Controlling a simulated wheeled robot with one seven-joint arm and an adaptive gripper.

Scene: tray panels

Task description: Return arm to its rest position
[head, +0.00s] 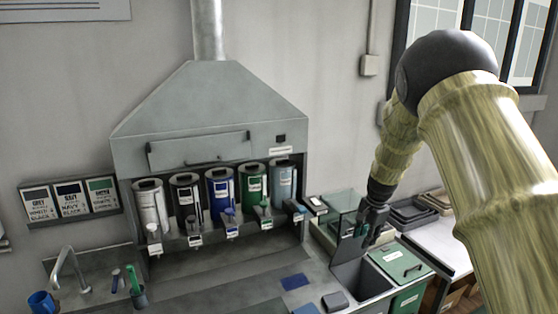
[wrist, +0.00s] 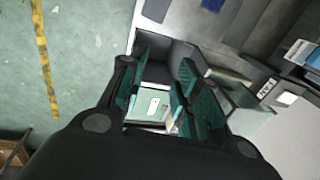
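My arm, streaked yellow-green with a dark joint, reaches in from the right of the head view and bends down to my gripper (head: 369,228). My gripper hangs above the counter's right end, near a dark square basin (head: 362,280) and a green-lidded bin (head: 400,262). In the wrist view my gripper (wrist: 158,92) shows two teal-padded fingers standing apart. I see nothing held between them; a green lid with a white handle mark (wrist: 153,103) shows below, through the gap.
A dispenser hood (head: 210,115) with several colored canisters stands left of my gripper. A clear-sided box (head: 340,212) is close behind it. Dark stacked trays (head: 412,214) are to the right. A blue cup (head: 42,302) and faucet (head: 66,262) are far left.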

